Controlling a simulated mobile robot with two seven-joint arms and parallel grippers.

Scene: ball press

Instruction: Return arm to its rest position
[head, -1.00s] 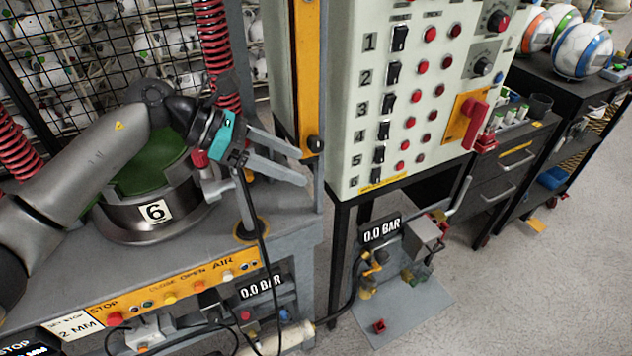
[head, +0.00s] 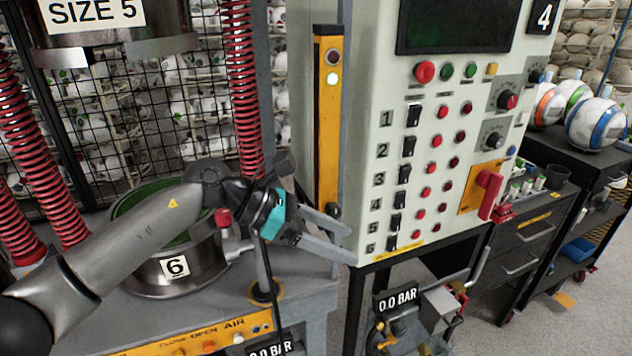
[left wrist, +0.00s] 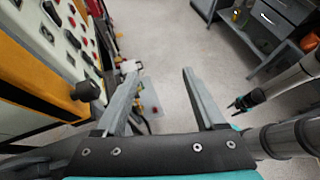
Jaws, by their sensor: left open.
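My left gripper (head: 345,243), with a teal band and grey fingers, is open and empty. Its fingertips lie in front of the lower left corner of the control panel (head: 400,150) in the picture; I cannot tell the gap. In the left wrist view the two fingers (left wrist: 160,72) are spread with floor between them.
The mould (head: 177,268) sits on the press bench (head: 225,300) between red springs (head: 242,90). A yellow post (head: 327,120) stands left of the panel. A black cart (head: 545,225) and several balls (head: 595,125) are at right. Open floor (left wrist: 165,35) lies below the gripper.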

